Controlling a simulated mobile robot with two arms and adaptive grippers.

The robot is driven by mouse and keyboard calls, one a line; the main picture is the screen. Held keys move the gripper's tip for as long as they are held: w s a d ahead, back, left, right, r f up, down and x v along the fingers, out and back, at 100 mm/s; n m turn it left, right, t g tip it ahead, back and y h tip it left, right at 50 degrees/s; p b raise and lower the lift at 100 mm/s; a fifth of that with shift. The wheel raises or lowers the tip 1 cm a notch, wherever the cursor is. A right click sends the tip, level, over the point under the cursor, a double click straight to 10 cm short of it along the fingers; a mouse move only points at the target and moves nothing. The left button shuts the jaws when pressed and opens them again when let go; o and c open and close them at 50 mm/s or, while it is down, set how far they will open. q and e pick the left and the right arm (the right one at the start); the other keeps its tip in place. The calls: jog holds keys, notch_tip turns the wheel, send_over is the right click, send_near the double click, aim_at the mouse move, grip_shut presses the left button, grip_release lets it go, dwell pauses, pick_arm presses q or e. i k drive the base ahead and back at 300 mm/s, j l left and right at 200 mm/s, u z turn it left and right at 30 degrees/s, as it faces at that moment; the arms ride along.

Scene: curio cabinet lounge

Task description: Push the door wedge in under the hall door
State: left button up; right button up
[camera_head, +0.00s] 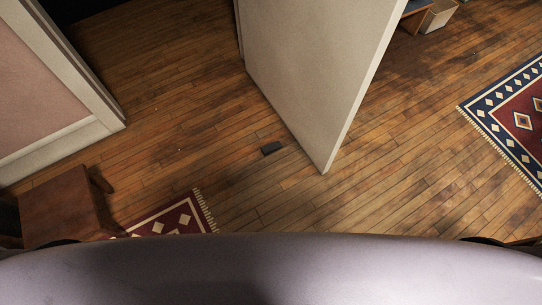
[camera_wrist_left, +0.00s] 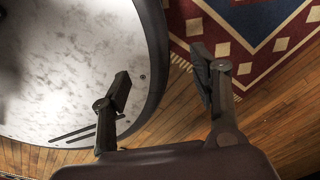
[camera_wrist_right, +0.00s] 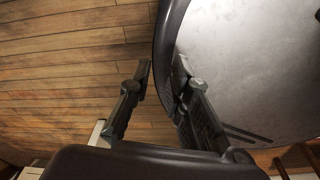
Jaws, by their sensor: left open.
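The door wedge (camera_head: 271,148) looks like a small dark block lying on the wooden floor in the head view. It is a short gap to the left of the bottom edge of the pale hall door (camera_head: 315,75), near the door's free end, and does not touch it. The door stands ajar. My left gripper (camera_wrist_left: 162,80) is open and empty in the left wrist view, beside my round base and above a rug. My right gripper (camera_wrist_right: 162,68) is open and empty in the right wrist view, over my base edge and floorboards. Neither gripper shows clearly in the head view.
A brown wooden stool or small table (camera_head: 62,205) stands at the lower left. A red rug (camera_head: 172,217) lies near my front, and a blue-bordered rug (camera_head: 510,115) lies at right. A wall (camera_head: 50,90) is at left. The floor around the wedge is clear.

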aim_at(266, 150)
jog(key=i+j+z, duration=0.1)
jog(key=i+j, duration=0.15)
jog(key=i+j+z, duration=0.15)
jog(key=j, duration=0.35)
jog(key=i+j+z, duration=0.1)
jog(key=i+j, duration=0.25)
jog(key=i+j+z, duration=0.1)
jog(key=j, duration=0.35)
jog(key=i, duration=0.1)
